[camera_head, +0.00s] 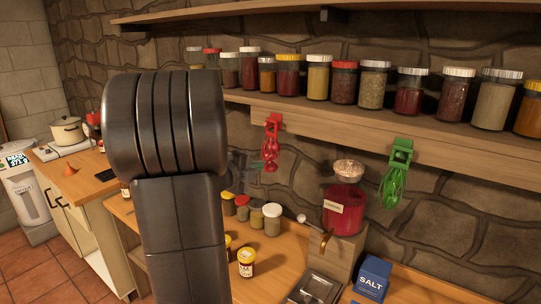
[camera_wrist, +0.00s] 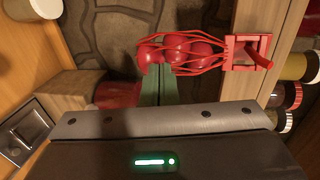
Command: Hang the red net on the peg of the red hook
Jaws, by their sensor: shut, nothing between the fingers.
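The red hook (camera_head: 273,124) is fixed to the front of the wall shelf. The red net (camera_head: 270,158) holds round red things and hangs straight below it. In the wrist view, the strands of the red net (camera_wrist: 181,53) run up to the red hook (camera_wrist: 240,53) and meet it near its peg (camera_wrist: 264,61). Exactly how the top loop sits on the peg is hard to see. My gripper (camera_wrist: 157,72) is shut and empty, with its green fingertips right beside the net's lower part. In the head view, my gripper (camera_head: 257,164) is partly behind my arm.
A green hook (camera_head: 401,150) with a green net (camera_head: 394,186) hangs farther right on the shelf (camera_head: 340,126). Several jars line the shelf. Below are a large red jar (camera_head: 343,212), a scale (camera_head: 315,288), a blue salt box (camera_head: 371,279) and small jars on the counter.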

